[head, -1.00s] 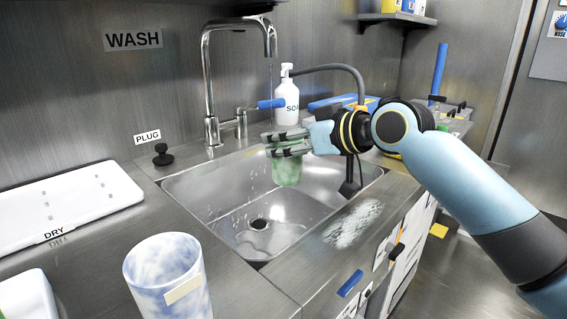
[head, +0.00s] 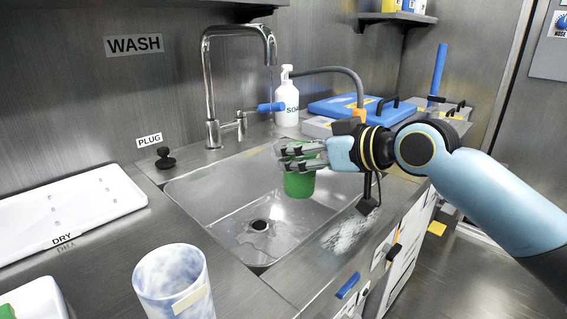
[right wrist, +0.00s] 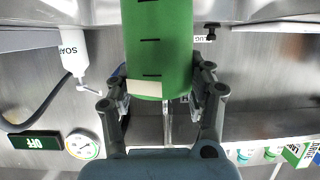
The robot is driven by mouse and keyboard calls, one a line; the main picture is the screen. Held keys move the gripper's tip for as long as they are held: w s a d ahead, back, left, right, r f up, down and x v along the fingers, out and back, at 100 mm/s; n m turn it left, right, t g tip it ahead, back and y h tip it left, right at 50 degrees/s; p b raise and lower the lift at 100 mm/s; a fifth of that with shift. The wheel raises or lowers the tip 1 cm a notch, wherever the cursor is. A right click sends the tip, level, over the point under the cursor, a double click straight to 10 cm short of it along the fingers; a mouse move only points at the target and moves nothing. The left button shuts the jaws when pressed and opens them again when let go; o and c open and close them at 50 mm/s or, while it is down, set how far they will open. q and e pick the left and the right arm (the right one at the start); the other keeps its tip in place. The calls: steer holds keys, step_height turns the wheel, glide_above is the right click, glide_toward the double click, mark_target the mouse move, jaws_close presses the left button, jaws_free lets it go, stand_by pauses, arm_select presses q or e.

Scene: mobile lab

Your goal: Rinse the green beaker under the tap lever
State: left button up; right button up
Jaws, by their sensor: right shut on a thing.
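My right gripper (head: 300,154) is shut on the green beaker (head: 300,186), its fingers around the upper part. The beaker hangs over the right side of the sink basin (head: 225,200), clear of its floor, and looks plain green. In the right wrist view the beaker (right wrist: 158,45) shows dark marks and a pale label, with a finger on each side (right wrist: 160,100). The tap (head: 208,90) arches behind and to the left of the gripper. Its blue-ended lever (head: 270,106) points right. I see no clear stream of water. My left gripper is out of view.
A soap bottle (head: 286,98) stands behind the sink, with a blue case (head: 350,108) to its right. A white DRY tray (head: 65,212) lies left of the sink. A mottled blue-white cup (head: 172,280) stands in front. The plug (head: 165,157) sits on the counter.

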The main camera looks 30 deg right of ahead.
mark_target(315, 157)
steer(key=shift+s+d+r+p, duration=0.1)
steer(key=shift+s+d+p, duration=0.2)
steer(key=shift+s, duration=0.25)
steer(key=shift+s+d+p, duration=0.25)
steer(key=shift+s, duration=0.25)
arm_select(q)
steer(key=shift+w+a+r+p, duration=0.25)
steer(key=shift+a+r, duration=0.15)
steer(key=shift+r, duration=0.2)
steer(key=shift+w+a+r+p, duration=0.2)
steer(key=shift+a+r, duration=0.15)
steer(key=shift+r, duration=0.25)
arm_select(e)
steer(key=shift+s+d, duration=0.2)
steer(key=shift+s, duration=0.25)
steer(key=shift+s+d, duration=0.2)
steer(key=shift+s, duration=0.25)
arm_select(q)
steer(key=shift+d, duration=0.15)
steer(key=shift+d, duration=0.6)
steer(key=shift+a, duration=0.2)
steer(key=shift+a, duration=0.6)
